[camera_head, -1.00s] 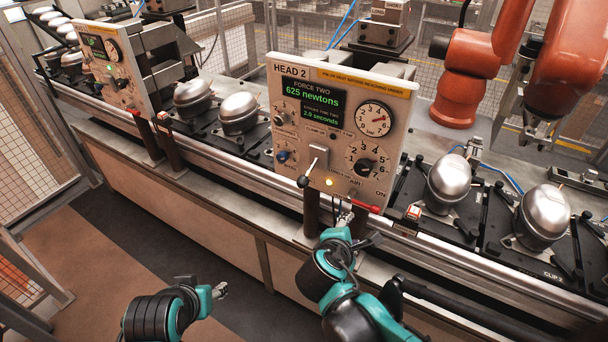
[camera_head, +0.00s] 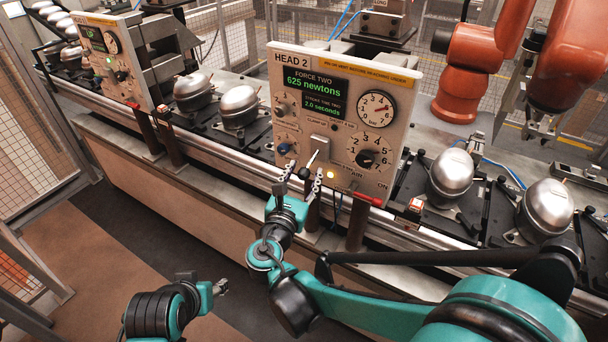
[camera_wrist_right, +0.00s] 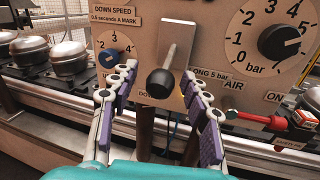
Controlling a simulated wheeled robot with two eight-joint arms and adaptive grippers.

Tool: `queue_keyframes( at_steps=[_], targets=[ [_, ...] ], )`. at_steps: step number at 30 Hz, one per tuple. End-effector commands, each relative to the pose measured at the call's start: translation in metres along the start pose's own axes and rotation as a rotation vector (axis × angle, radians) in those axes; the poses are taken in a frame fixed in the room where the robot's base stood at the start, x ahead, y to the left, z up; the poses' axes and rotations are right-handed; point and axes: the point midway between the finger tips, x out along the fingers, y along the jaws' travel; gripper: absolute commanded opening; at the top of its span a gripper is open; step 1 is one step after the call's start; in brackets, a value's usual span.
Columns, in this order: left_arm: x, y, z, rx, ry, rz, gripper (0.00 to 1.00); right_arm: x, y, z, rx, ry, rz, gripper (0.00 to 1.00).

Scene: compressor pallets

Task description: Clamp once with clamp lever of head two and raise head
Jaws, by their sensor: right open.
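The head two panel (camera_head: 343,120) stands over the line and its screen reads "FORCE TWO 625 newtons" and "2.0 seconds". Its clamp lever (camera_head: 311,161) is a metal rod with a black knob, slanting down out of a slot plate. In the right wrist view the lever's knob (camera_wrist_right: 160,83) sits between the open fingers of my right gripper (camera_wrist_right: 160,95), with no clear contact. In the head view my right gripper (camera_head: 301,182) is just below and around the knob. My left gripper (camera_head: 221,286) is low at the left, away from the panel; its fingers are too small to judge.
A red-handled air valve (camera_head: 367,199) juts out at the panel's lower right. Silver compressors (camera_head: 450,177) stand on black pallets along the conveyor. Another head panel (camera_head: 107,62) is at the left, and an orange robot arm (camera_head: 466,75) stands behind.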

Motion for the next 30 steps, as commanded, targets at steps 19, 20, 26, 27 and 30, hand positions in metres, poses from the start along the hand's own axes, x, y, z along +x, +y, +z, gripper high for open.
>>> queue_keyframes(
  at_steps=[19,20,26,27,30],
  targets=[
    [0.0006,0.0000,0.0004,0.000,0.000,0.000,0.48,0.0050,-0.0002,0.0002,0.001,0.001,0.000,0.00],
    [0.0006,0.0000,0.0004,0.000,0.000,0.000,0.48,0.0050,-0.0002,0.0003,0.001,0.001,0.000,0.00],
    [-0.0003,0.0000,-0.0002,0.000,0.000,0.000,0.48,0.0049,-0.0001,0.0010,0.002,0.003,0.000,0.00],
    [-0.0014,0.0000,-0.0010,0.000,0.000,0.000,0.48,0.0048,0.0000,0.0016,0.003,0.007,0.000,0.00],
    [-0.0064,0.0000,-0.0046,0.000,0.000,0.000,0.48,0.0043,0.0005,0.0045,0.008,0.026,-0.003,0.00]
  ],
)
